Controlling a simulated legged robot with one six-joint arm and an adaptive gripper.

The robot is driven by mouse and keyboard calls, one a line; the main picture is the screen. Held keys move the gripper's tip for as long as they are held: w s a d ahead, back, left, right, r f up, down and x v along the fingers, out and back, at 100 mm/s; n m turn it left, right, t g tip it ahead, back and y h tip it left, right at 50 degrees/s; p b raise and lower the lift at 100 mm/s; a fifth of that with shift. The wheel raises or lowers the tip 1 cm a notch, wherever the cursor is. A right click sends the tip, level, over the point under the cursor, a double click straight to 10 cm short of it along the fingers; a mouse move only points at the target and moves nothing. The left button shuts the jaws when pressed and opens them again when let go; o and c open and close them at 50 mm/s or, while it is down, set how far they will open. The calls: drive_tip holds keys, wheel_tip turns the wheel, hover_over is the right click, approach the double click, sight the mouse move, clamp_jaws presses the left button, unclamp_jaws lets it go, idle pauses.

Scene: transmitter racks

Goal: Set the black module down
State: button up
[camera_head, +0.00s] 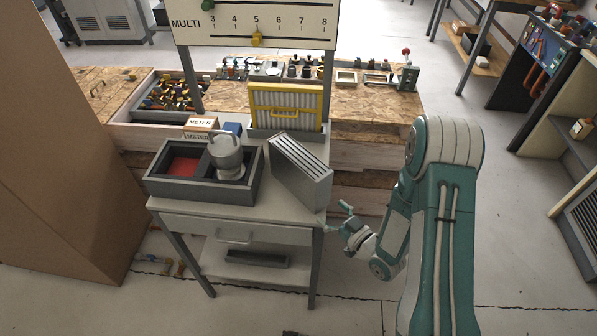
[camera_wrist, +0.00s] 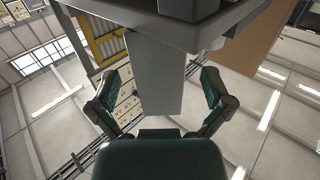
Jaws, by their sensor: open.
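A box-shaped module (camera_head: 300,170) with a light grey face and dark slots along its top stands at an angle at the right edge of the small grey table (camera_head: 228,205). It is the likeliest match for the black module, though it looks more grey than black. My gripper (camera_head: 346,219) is open, just right of the table's front right corner and lower than the module, apart from it in the head view. In the wrist view, my open fingers (camera_wrist: 160,105) are spread with a grey slab (camera_wrist: 155,75) showing between them; I cannot tell whether it is the module.
A dark tray (camera_head: 252,190) with a red-floored compartment and a metal pot (camera_head: 226,158) stands left of the module. A yellow-framed rack (camera_head: 286,90) is behind it. A brown panel (camera_head: 70,150) stands at left.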

sight(315, 195)
drive_tip(key=x, duration=0.6)
drive_tip(key=shift+w+a+r, duration=0.1)
drive_tip(key=shift+w+r, duration=0.15)
drive_tip(key=shift+r, duration=0.2)
drive_tip(key=c, duration=1)
